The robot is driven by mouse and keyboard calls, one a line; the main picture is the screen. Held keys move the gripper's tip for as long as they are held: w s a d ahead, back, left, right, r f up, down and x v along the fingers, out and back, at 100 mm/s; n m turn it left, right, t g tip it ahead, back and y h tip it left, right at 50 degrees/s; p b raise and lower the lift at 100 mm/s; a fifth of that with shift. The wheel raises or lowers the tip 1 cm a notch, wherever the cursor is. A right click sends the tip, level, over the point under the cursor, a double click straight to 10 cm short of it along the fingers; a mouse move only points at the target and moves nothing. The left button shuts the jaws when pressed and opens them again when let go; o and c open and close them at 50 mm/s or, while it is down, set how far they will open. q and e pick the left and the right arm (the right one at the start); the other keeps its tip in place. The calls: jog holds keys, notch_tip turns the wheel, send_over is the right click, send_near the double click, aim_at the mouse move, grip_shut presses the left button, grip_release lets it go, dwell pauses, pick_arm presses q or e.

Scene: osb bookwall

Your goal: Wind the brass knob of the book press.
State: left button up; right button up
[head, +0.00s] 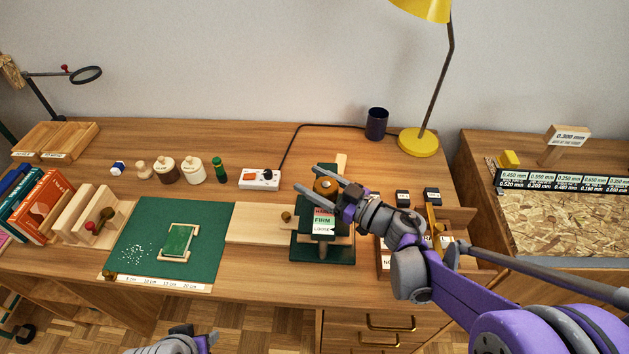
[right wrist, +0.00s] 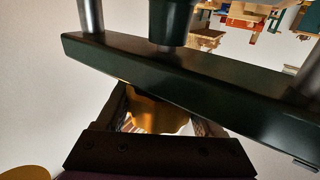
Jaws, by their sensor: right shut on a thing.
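The dark green book press (head: 323,243) stands on the desk right of the green mat. Its front carries a scale with red, green and white bands; the words FIRM and LOOSE can be read. The brass knob (head: 326,186) is at the top of the press. My right gripper (head: 314,181) reaches in from the right and is shut on the knob, with a finger on either side. In the right wrist view the brass knob (right wrist: 158,114) shows between the fingers, beside the dark press beam (right wrist: 190,85).
The green mat (head: 140,225) holds a small green book (head: 177,240) in a frame and white specks. Small boxes and an open drawer lie to the right.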

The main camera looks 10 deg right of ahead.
jog(key=shift+c, duration=0.4)
jog(key=shift+y, duration=0.3)
jog(key=n+g+y, duration=0.2)
jog(key=n+g, duration=0.1)
jog(key=shift+s+a+g+b, duration=0.2)
jog(key=shift+g+b, duration=0.1)
jog(key=shift+s+a+n+g+y, duration=0.1)
jog(key=shift+s+n+g+y, duration=0.1)
jog(key=shift+n+g+y, duration=0.7)
jog(key=shift+s+a+n+g+y, duration=0.2)
jog(key=shift+n+g, duration=0.45)
jog(key=shift+g, duration=0.65)
jog(key=shift+s+d+n+g+y, duration=0.1)
jog(key=shift+s+n+g+y, duration=0.15)
jog(key=shift+n+g+y, duration=0.5)
jog(key=shift+a+g+h, duration=0.1)
jog(key=shift+g+h, duration=0.15)
jog(key=shift+g, duration=0.3)
jog(key=o, duration=1.4)
jog(key=d, duration=0.2)
jog(key=s+d, duration=0.1)
jog(key=d, duration=0.4)
jog(key=shift+s+d, duration=0.15)
jog(key=shift+d, duration=0.1)
